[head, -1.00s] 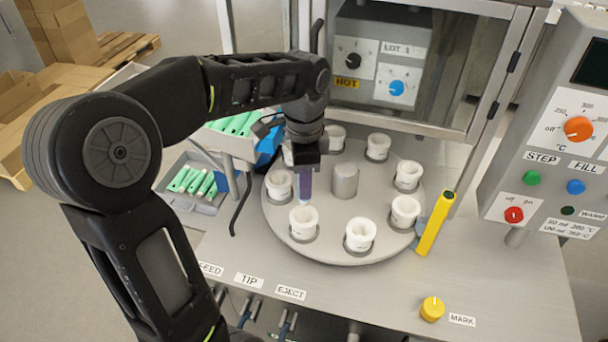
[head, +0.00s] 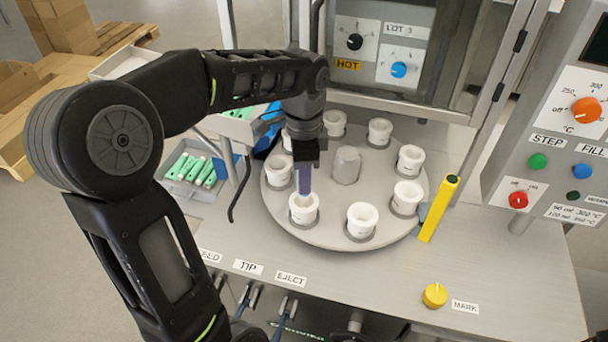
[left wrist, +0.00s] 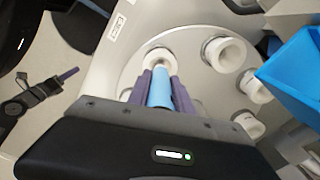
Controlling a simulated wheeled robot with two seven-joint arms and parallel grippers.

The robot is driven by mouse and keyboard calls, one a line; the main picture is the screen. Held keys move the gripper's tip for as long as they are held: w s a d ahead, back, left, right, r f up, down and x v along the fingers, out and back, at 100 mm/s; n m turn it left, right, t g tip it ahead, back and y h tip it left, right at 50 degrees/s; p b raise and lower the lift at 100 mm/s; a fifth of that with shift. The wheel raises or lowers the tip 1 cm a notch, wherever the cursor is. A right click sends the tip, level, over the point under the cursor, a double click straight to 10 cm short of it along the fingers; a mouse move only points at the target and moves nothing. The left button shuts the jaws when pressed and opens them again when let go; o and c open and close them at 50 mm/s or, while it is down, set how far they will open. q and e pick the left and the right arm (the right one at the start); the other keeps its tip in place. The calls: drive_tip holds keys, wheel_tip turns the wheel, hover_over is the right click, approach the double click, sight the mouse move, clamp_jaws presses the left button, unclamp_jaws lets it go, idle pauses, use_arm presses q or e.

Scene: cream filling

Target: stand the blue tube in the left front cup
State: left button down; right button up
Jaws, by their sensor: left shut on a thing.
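My left gripper (head: 305,186) points down over the left front cup and is shut on the blue tube. In the left wrist view, the blue tube (left wrist: 159,90) sits between my purple fingers. The left front cup (head: 303,211) is a white crucible on the round turntable; it also shows in the left wrist view (left wrist: 160,60). The tube looks upright and its lower end overlaps the cup's mouth; I cannot tell how far inside it is. A dark arm end with a purple finger, seemingly my right gripper (left wrist: 68,75), shows at the left of the wrist view.
Several other white cups, such as the right front one (head: 361,219), ring the turntable (head: 330,228) around a grey hub (head: 346,165). A yellow marker (head: 438,208) stands at the right. A tray of green tubes (head: 184,190) and a blue bin (left wrist: 298,72) are nearby.

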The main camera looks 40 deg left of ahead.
use_arm(q)
drive_tip(key=shift+f, duration=0.15)
drive_tip(key=shift+f+b, duration=1.55)
drive_tip(key=shift+f, duration=0.4)
drive_tip(key=c, duration=1.1)
unclamp_jaws()
